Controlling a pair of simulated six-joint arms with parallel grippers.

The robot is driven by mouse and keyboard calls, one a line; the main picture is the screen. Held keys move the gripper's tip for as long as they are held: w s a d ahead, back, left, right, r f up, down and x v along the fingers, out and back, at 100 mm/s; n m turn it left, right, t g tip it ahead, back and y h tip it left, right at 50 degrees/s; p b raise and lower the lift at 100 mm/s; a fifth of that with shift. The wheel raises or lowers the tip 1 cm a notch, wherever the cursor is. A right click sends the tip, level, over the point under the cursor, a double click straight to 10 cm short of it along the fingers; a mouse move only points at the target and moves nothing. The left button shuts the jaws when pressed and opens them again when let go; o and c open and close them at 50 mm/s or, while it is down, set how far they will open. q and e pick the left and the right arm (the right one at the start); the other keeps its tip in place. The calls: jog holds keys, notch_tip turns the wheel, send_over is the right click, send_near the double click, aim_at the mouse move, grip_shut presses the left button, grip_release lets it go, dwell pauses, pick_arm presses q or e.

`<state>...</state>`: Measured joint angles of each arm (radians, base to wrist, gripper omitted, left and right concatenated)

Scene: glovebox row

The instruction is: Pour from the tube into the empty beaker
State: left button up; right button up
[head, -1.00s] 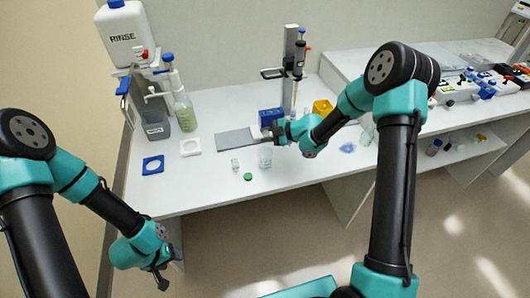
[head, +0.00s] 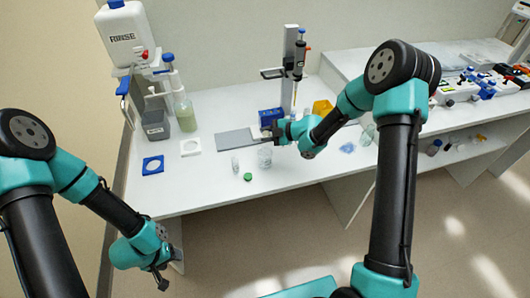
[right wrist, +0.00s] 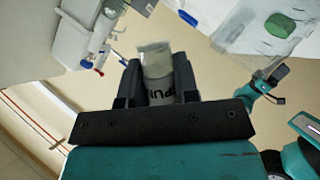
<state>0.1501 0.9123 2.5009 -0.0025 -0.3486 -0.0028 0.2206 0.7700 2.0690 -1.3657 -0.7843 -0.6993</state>
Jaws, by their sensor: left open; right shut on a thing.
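My right gripper (right wrist: 158,92) is shut on a labelled tube (right wrist: 155,62) with pale contents, its mouth end beyond the fingers in the right wrist view. In the head view this gripper (head: 262,135) is over the bench, just behind a clear beaker (head: 265,158); the held tube is hard to make out there. A smaller clear vessel (head: 236,165) stands left of the beaker. I see no stream. My left gripper (head: 160,280) is open and empty, low in front of the bench.
A green cap (head: 248,177) lies in front of the beaker. A grey mat (head: 235,140), a blue square holder (head: 153,164) and a white holder (head: 190,147) lie to the left. A pipette stand (head: 290,70) and blue rack (head: 270,116) stand behind. The front left bench is clear.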

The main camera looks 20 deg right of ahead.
jog(key=shift+w+f+n+t, duration=0.2)
jog(key=shift+f+n+t, duration=0.65)
jog(key=shift+n, duration=0.45)
dwell(4.0)
jog(key=shift+d+r+n+t, duration=0.1)
jog(key=shift+r+n+t, duration=0.35)
jog(key=shift+n, duration=0.15)
dwell(2.1)
